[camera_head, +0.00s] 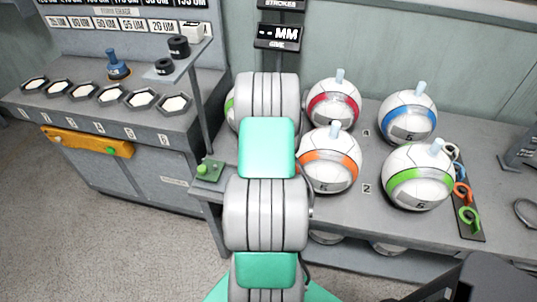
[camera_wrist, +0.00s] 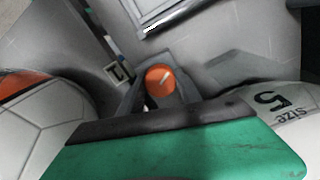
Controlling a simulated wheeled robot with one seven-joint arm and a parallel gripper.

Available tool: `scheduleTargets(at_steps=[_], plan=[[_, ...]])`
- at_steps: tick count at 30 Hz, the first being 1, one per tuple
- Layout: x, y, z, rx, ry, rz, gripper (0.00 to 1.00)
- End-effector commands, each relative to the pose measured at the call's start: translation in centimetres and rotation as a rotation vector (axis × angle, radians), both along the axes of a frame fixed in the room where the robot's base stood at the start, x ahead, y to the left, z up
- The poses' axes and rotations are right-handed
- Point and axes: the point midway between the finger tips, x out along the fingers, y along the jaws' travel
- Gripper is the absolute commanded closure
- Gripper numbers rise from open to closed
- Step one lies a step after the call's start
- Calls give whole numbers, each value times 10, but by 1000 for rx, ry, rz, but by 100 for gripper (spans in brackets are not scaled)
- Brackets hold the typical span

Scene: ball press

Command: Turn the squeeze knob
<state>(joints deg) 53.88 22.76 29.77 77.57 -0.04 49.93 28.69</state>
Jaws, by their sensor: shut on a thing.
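The squeeze knob (camera_wrist: 161,79) is a round orange knob with a white line on its face, near the middle of the wrist view. My gripper (camera_wrist: 160,84) shows there with its grey fingers on either side of the knob, shut on it. The white line leans up to the right. In the head view my arm covers the knob and my gripper, so neither shows there.
White balls with an orange band (camera_head: 328,160), a red band (camera_head: 332,104), a blue band (camera_head: 407,117) and a green band (camera_head: 418,177) stand close by on the grey bench. A small green-button box (camera_head: 208,171) sits at the bench's left edge. A display (camera_head: 278,36) stands behind.

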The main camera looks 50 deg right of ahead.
Motion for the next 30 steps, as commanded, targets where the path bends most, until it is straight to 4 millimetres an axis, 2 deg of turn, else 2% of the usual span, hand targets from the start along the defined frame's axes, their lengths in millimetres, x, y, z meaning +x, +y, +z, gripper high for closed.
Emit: scheduleTargets(at_steps=[9,25,26,30], plan=[[-1,-2,1,-4,0,-138,100],[-1,-2,1,-4,0,-166,100],[-1,-2,1,-4,0,-166,59],[0,-1,1,-3,0,-163,47]])
